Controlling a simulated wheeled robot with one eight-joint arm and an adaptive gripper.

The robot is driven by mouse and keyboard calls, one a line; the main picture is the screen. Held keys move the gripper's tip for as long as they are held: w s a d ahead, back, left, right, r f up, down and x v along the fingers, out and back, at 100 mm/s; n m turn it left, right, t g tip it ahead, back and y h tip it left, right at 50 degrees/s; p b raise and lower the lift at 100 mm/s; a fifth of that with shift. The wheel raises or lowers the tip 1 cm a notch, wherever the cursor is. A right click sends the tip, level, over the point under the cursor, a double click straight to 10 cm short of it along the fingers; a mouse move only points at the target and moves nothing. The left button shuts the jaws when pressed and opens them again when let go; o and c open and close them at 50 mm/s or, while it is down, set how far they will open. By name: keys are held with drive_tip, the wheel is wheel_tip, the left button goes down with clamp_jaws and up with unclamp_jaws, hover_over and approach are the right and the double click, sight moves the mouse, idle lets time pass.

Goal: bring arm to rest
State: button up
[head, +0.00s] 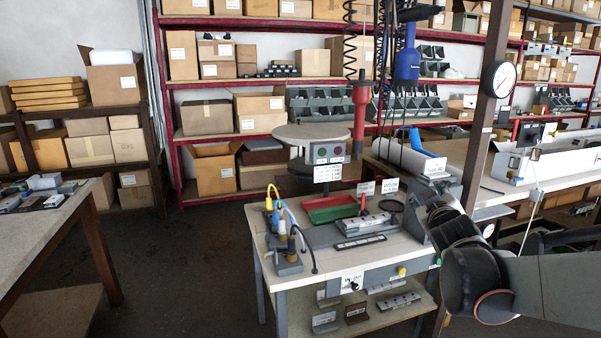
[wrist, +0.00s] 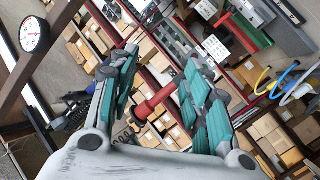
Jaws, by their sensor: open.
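My arm (head: 530,285) enters the head view from the right and bends up over the right end of the small workbench (head: 285,262). My gripper (wrist: 160,72) shows clearly in the wrist view. Its two teal-padded fingers stand well apart with nothing held between them. A red hanging tool (wrist: 155,102) shows through the gap, in the background and apart from the fingers. In the head view I cannot make out the fingers beyond the dark wrist joints.
The workbench bears a red-and-green tray (head: 330,208), cabled connectors (head: 287,250) and a grey block (head: 364,226). A post with a dial gauge (head: 499,79) stands close to my arm. Red (head: 361,110) and blue (head: 407,60) tools hang above.

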drive_tip(key=s+a+f+m+g+y, duration=0.1)
drive_tip(key=s+a+f+g, duration=0.2)
drive_tip(key=s, duration=0.8)
drive_tip(key=s+a+f+m+g+y, duration=0.1)
drive_tip(key=s+a+f+g, duration=0.2)
drive_tip(key=s, duration=0.8)
drive_tip(key=s+a+f+m+g+y, duration=0.2)
drive_tip(key=s+a+f, duration=0.3)
drive_tip(key=s, duration=0.5)
wheel_tip(320, 180, down, 2)
drive_tip(key=shift+s+a+g, duration=0.35)
drive_tip(key=shift+s+g, duration=0.05)
drive_tip(key=shift+g, duration=0.1)
drive_tip(key=shift+c, duration=0.3)
